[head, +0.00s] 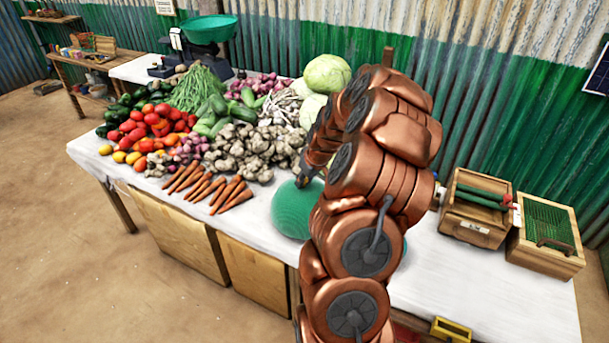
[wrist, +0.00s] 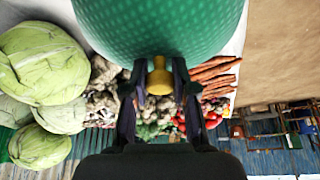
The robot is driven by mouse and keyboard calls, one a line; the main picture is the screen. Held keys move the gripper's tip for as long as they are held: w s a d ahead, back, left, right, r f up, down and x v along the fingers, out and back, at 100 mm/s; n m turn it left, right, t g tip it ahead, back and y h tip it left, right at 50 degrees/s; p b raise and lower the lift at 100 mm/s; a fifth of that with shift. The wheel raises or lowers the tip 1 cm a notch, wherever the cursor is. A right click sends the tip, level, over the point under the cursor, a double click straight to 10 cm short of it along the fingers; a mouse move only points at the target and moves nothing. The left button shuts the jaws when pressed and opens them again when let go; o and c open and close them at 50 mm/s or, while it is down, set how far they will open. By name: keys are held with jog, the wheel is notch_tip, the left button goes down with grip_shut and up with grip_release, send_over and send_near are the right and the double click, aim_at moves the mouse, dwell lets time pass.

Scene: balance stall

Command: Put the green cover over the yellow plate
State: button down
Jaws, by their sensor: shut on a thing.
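The green cover (head: 295,210) is a rounded, textured dome over the middle of the white table, left of my arm. It fills the top of the wrist view (wrist: 160,25). My gripper (wrist: 160,72) is shut on the cover's yellow knob (wrist: 159,82). In the head view my arm hides most of the gripper and part of the cover. A green edge (head: 405,248) shows right of my arm; I cannot tell whether it belongs to the cover. The yellow plate is not visible. I cannot tell whether the cover touches the table.
Carrots (head: 205,188), ginger (head: 245,150), tomatoes (head: 150,125) and cabbages (head: 326,73) crowd the table's left and back. Two wooden boxes (head: 474,232) (head: 548,262) stand at the right. A small yellow box (head: 450,330) is at the front edge. The right front tabletop (head: 470,285) is clear.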

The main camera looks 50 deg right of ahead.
aim_at(305, 186)
jog(key=shift+f, duration=1.2)
jog(key=shift+f+b, duration=0.35)
jog(key=shift+b, duration=0.15)
jog(key=c, duration=0.8)
grip_release()
jog(key=shift+c, duration=0.2)
jog(key=shift+o, duration=0.3)
jog(key=o, duration=0.5)
jog(key=shift+r, duration=0.15)
